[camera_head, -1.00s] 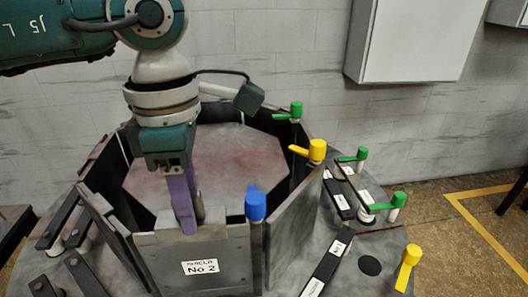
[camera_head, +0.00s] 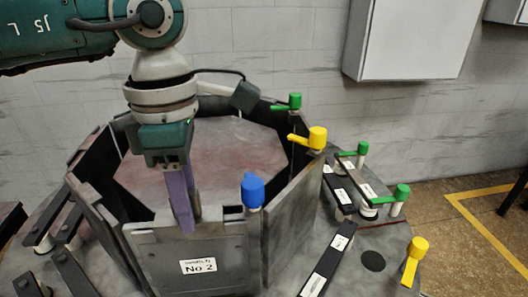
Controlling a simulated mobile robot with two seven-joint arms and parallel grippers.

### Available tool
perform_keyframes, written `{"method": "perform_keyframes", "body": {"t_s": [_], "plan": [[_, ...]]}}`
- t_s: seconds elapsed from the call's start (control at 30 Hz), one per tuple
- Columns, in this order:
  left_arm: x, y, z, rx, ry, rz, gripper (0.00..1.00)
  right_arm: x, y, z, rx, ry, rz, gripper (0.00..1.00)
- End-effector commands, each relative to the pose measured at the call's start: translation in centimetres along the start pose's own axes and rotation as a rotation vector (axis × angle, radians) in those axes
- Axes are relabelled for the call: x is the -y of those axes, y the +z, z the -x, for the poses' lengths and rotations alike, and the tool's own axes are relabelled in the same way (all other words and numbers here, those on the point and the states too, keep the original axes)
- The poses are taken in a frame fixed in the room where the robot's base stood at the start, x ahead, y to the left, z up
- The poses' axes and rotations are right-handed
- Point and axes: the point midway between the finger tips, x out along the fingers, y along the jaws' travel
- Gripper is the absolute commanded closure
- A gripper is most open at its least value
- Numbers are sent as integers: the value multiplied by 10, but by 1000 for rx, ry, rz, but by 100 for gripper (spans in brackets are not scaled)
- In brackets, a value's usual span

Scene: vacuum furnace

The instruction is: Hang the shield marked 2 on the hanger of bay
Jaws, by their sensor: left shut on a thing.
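The shield marked 2 (camera_head: 218,247) is a grey plate with a white "No 2" label, at the front of the octagonal ring in the head view. It stands about upright, facing me. My left gripper (camera_head: 188,222) comes down from above with purple fingers and is shut on the shield's top edge. The fingers partly hide that edge. A blue-capped post (camera_head: 253,190) stands just right of the shield's upper corner. I cannot tell whether the shield rests on a hanger, as its back is hidden. My right gripper is out of view.
Other grey panels (camera_head: 291,215) form the ring around a flat octagonal plate (camera_head: 215,165). Yellow (camera_head: 317,137) and green (camera_head: 294,101) levers stand along the right rim. Dark labelled bars (camera_head: 328,264) lie at the right; more bars (camera_head: 75,272) lie at the left.

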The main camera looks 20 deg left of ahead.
Motion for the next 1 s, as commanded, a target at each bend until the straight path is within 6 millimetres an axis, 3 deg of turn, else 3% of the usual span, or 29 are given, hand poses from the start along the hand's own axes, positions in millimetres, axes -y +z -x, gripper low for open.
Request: {"method": "perform_keyframes", "body": {"t_s": [0.03,0.07,0.33,0.67,0.77,1.0], "plan": [[0,0,1,1,1,0,100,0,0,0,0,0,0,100],[0,0,1,1,1,0,58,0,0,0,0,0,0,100],[0,0,0,1,1,0,28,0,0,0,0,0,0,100],[0,0,3,0,1,0,26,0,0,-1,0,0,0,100],[-1,0,15,2,3,-1,26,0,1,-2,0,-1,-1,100],[-2,1,64,4,5,1,26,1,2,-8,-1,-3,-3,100]]}}
